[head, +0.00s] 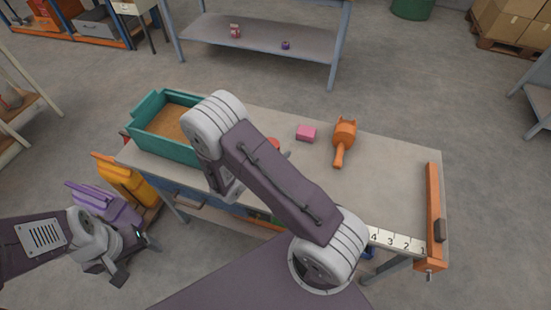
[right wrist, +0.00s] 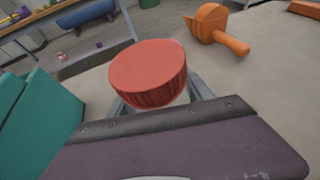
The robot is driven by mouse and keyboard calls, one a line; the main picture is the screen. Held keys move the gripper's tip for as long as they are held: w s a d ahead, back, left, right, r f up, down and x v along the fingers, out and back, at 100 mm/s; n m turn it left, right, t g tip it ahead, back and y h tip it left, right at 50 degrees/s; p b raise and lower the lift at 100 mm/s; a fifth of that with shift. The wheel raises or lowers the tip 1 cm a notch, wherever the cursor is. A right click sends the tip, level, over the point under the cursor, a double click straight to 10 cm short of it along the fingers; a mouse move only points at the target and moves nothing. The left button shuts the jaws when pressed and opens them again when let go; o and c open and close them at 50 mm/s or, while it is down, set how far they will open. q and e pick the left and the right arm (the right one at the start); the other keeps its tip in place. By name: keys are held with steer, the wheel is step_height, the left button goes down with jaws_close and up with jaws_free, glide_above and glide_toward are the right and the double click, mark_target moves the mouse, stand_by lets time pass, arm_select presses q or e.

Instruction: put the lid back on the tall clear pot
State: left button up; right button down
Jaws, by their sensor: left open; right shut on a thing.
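The red lid (right wrist: 148,72), round with a ridged rim, sits at my right gripper's fingers in the right wrist view. My right gripper (right wrist: 155,103) is shut on it, with the grey fingers partly hidden beneath it. In the head view only a bit of red (head: 273,144) shows beside my right arm, which hides the rest. A pale patch shows under the lid; I cannot tell whether it is the tall clear pot. My left gripper (head: 133,260) is open and empty, low at the left, off the bench's front edge.
A teal bin (head: 150,142) with brown contents stands at the bench's left end. A pink block (head: 306,133) and an orange scoop (head: 343,142) lie toward the back. An orange bar (head: 434,205) lines the right end. The bench's right middle is clear.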

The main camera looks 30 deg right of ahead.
steer(key=shift+f+b, duration=0.3)
steer(key=shift+f, duration=1.75)
steer(key=shift+f, duration=0.2)
steer(key=shift+c, duration=2.1)
jaws_free()
steer(key=shift+r, duration=0.1)
